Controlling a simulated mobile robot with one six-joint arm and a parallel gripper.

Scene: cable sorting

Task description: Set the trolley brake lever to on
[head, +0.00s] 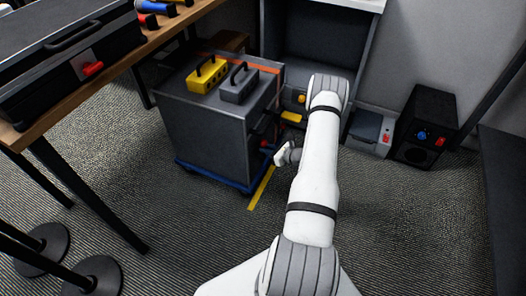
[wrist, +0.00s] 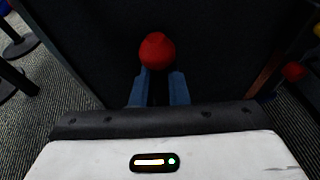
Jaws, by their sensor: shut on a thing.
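The trolley (head: 205,130) is a dark grey box on a blue base, standing left of my arm in the head view. In the wrist view my gripper (wrist: 159,75) has its two blue fingers closed around a red knob (wrist: 157,50), which looks like the end of the brake lever. The knob stands in front of a dark panel (wrist: 90,45). In the head view my wrist is at the trolley's right side, and a small red spot shows there. The lever's shaft and its on/off marks cannot be made out.
A yellow case (head: 207,74) and a grey case (head: 238,86) sit on the trolley top. A wooden table (head: 30,128) stands at left. A black speaker-like box (head: 425,125) stands at right. A yellow floor strip (head: 261,188) lies by the trolley. The carpet in front is free.

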